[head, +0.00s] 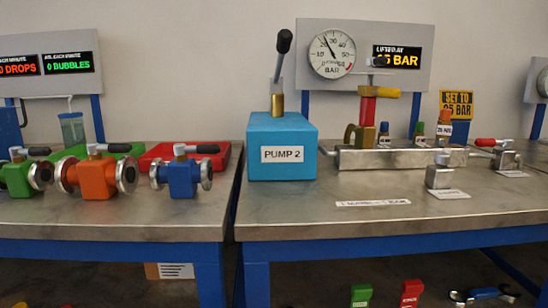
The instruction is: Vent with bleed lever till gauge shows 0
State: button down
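The round white gauge (332,49), marked BAR, hangs on the grey board above the right bench. Its dark needle points up and slightly left, near the 20 mark and not at the low end; the exact reading is too small to tell. A lever with a red handle (486,142) sits on a small metal block at the right. A yellow handle (383,92) sits on top of a red upright part behind the metal manifold (400,158). I cannot tell for sure which is the bleed lever. My gripper is not in view.
The blue PUMP 2 box (281,148) with its upright black-gripped lever (283,42) stands left of the manifold. A small metal block (439,174) stands in front. Orange, green and blue flanged valves (97,176) line the left bench. The right bench's front is mostly clear.

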aim_at(503, 142)
jog(key=z, duration=1.3)
